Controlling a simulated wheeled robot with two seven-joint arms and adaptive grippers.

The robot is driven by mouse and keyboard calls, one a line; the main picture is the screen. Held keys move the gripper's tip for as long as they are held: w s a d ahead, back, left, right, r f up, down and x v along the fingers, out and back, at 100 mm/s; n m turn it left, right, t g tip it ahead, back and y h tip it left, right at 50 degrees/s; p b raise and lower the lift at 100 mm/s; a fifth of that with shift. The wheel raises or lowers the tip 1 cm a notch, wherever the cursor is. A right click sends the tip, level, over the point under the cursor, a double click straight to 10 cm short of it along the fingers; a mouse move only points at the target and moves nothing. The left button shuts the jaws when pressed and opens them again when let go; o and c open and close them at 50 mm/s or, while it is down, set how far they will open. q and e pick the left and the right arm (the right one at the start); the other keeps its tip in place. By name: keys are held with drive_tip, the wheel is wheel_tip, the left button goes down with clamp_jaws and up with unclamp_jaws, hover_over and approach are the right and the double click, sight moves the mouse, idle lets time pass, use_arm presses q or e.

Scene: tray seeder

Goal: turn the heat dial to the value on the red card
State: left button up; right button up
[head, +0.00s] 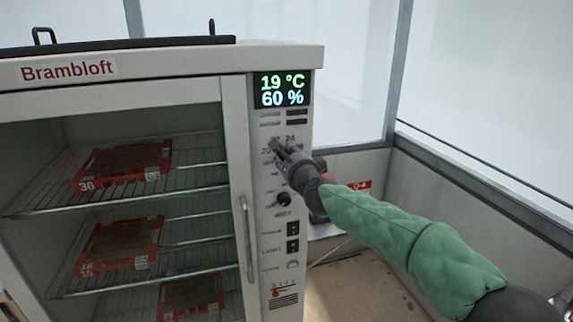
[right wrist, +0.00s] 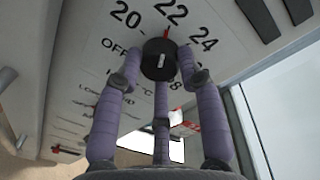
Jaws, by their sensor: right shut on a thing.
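The heat dial (right wrist: 158,58) is a round black knob on the white panel. Numbers 20, 22 and 24 and the word OFF stand around it. A red mark at its edge points close to 22. My right gripper (head: 279,151) is at the upper part of the panel, and in the right wrist view its fingers (right wrist: 160,80) are closed around the dial. In the head view the gripper hides the dial. A small red card (head: 359,185) with white marks is behind my right wrist, too small to read. My left gripper is not in view.
The display (head: 282,90) reads 19 °C and 60 %. A second black knob (head: 284,199) and switches (head: 292,228) are below. The glass-fronted cabinet (head: 237,120) holds red trays (head: 125,163) on wire shelves. A vertical handle (head: 246,240) stands left of the panel.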

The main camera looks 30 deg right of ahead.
drive_tip(key=shift+s+d+r+m, duration=0.1)
drive_tip(key=shift+d+r+m, duration=0.2)
drive_tip(key=shift+m, duration=0.1)
drive_tip(key=o, duration=1)
drive_tip(key=shift+f, duration=0.1)
drive_tip(key=shift+c, duration=0.2)
drive_tip(key=shift+o, duration=1)
drive_tip(key=shift+d+f, duration=0.15)
drive_tip(key=shift+d, duration=0.05)
drive_tip(key=shift+a, duration=0.15)
drive_tip(key=shift+a, duration=0.1)
drive_tip(key=v, duration=1.2)
